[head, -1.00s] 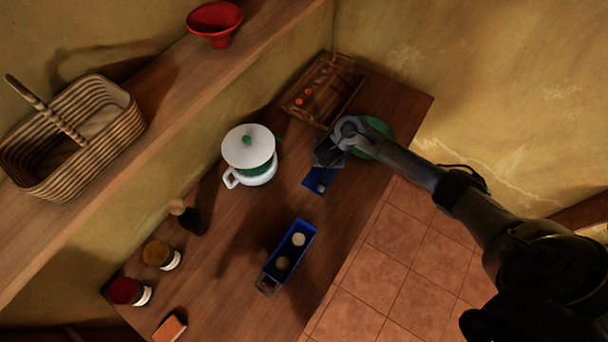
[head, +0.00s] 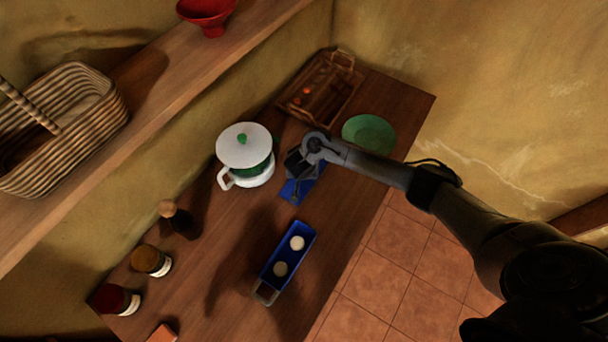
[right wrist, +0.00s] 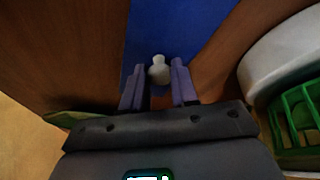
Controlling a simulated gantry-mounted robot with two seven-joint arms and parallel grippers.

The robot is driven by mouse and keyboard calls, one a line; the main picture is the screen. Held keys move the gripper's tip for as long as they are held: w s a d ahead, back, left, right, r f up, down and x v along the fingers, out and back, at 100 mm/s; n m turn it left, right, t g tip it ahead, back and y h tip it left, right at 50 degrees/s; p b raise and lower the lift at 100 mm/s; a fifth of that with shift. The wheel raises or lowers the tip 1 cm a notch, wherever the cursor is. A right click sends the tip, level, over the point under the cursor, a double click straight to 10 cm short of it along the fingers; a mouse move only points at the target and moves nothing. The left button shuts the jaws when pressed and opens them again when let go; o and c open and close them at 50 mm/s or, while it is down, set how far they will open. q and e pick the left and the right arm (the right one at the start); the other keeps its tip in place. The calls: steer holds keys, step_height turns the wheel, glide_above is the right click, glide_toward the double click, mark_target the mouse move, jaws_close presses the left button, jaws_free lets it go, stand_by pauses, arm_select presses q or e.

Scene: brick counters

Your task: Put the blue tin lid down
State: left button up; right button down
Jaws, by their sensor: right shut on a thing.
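The blue tin lid (head: 290,192) is a flat blue rectangle in the head view, partly hidden by my right gripper (head: 297,172). In the right wrist view, my right gripper (right wrist: 158,88) is shut on the pale knob of the lid (right wrist: 180,30). The lid is over the wooden counter, between the white pot and the counter's front edge. I cannot tell whether it touches the counter. The open blue tin (head: 273,263) stands apart, lower in the head view, with two pale round things inside. My left gripper is not in view.
A white pot with a green knob (head: 243,148) stands close left of the lid. A green plate (head: 368,135) and a wooden tray (head: 319,88) are behind. Jars (head: 151,260), a dark bottle (head: 178,218) and an orange-brown block (head: 163,333) are at the left. A shelf (head: 150,97) runs above.

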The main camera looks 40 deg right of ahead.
steer(key=shift+f, duration=0.1)
steer(key=c, duration=0.9)
jaws_free()
steer(key=shift+o, duration=0.2)
steer(key=p+v, duration=0.8)
steer(key=v, duration=0.3)
steer(key=s+a+r+n+t+y, duration=0.1)
steer(key=s+a+r+n+y, duration=0.15)
steer(key=s+a+n, duration=0.65)
steer(key=s+r+n, duration=0.1)
steer(key=s+r, duration=0.2)
steer(key=s, duration=0.4)
steer(key=s+r+n+y, duration=0.1)
steer(key=s+r, duration=0.3)
steer(key=s, duration=0.3)
steer(key=shift+s+d, duration=0.25)
steer(key=shift+d, duration=0.2)
